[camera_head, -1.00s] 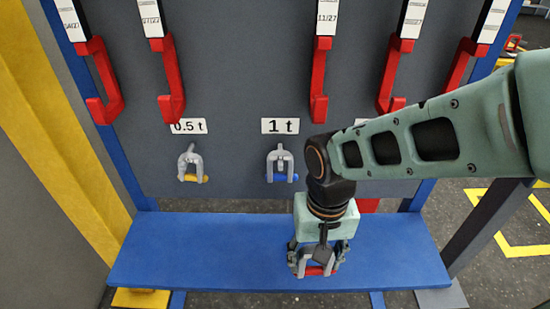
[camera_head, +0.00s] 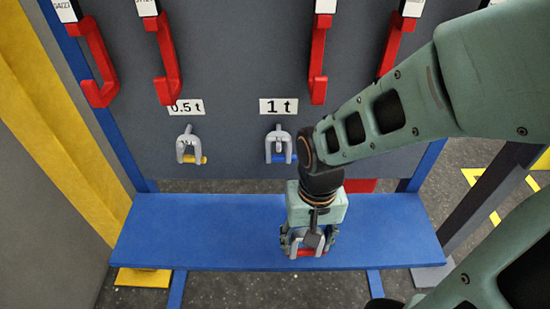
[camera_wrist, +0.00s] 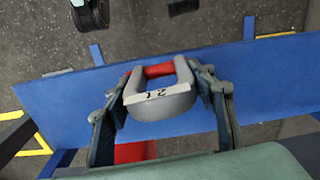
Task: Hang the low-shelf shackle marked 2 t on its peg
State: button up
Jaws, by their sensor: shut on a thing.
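My gripper (camera_head: 308,241) is shut on a grey shackle with a red pin, over the blue low shelf (camera_head: 180,235). In the wrist view, the shackle (camera_wrist: 165,105) sits between the two fingers, its "2 t" label on the bow and its red pin (camera_wrist: 158,70) on the far side. I cannot tell whether it touches the shelf. Two other shackles hang on the grey board (camera_head: 235,55): one with a yellow pin (camera_head: 190,147) under the "0.5 t" sign (camera_head: 186,107), one with a blue pin (camera_head: 279,146) under the "1 t" sign (camera_head: 279,106). My arm hides the board to their right, and no 2 t peg shows.
Several red hooks (camera_head: 317,70) stick out from the board's upper part. A yellow post (camera_head: 50,120) stands at the left and a dark post (camera_head: 490,190) at the right. The shelf's left half is bare.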

jog(key=w+a+f+p, duration=0.1)
jog(key=w+f+p, duration=0.1)
jog(key=w+f, duration=0.1)
jog(key=w+a+f+p, duration=0.2)
jog(key=w, duration=0.2)
jog(key=w+a+f+p, duration=0.2)
jog(key=w+f, duration=0.1)
jog(key=shift+w+a+f, duration=0.1)
jog(key=shift+w+f, duration=0.2)
jog(key=shift+w, duration=0.05)
jog(key=shift+w+a+f, duration=0.15)
jog(key=shift+w+f, duration=0.15)
jog(key=shift+f, duration=0.15)
jog(key=shift+f+b, duration=0.45)
jog(key=shift+f, duration=0.9)
